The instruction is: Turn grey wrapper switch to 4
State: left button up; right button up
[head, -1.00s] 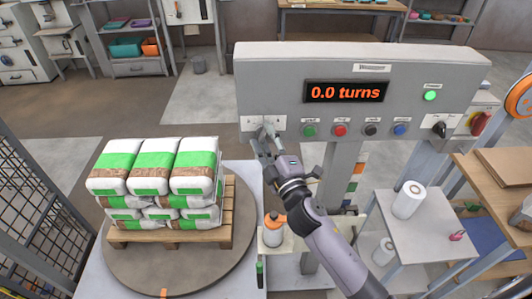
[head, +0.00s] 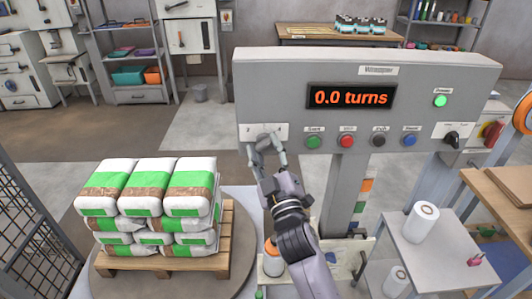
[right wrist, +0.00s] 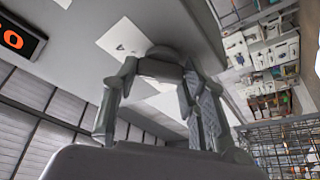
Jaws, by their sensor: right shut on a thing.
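The grey wrapper panel (head: 290,80) carries a white label plate (head: 281,128) at its lower left, where the switch sits. My right gripper (head: 264,142) is at this plate, its fingers shut around the grey switch knob. In the right wrist view the grey knob (right wrist: 165,55) shows between the two fingers, in front of the white plate. The knob's pointer and most of the plate's marks are hidden or too small to read. The display (head: 351,96) reads 0.0 turns. My left gripper is not in view.
Green (head: 313,142), red (head: 346,141), black (head: 379,140) and blue (head: 409,139) buttons sit right of the switch. A black rotary switch (head: 452,139) is farther right, below a lit green lamp (head: 440,101). Stacked bags (head: 150,190) on a pallet (head: 215,262) stand at left.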

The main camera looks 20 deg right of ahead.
jog(key=o, duration=1.2)
jog(key=shift+c, duration=0.2)
jog(key=shift+s, duration=0.1)
jog(key=v, duration=0.7)
jog(key=shift+s, duration=0.15)
jog(key=shift+f, duration=0.15)
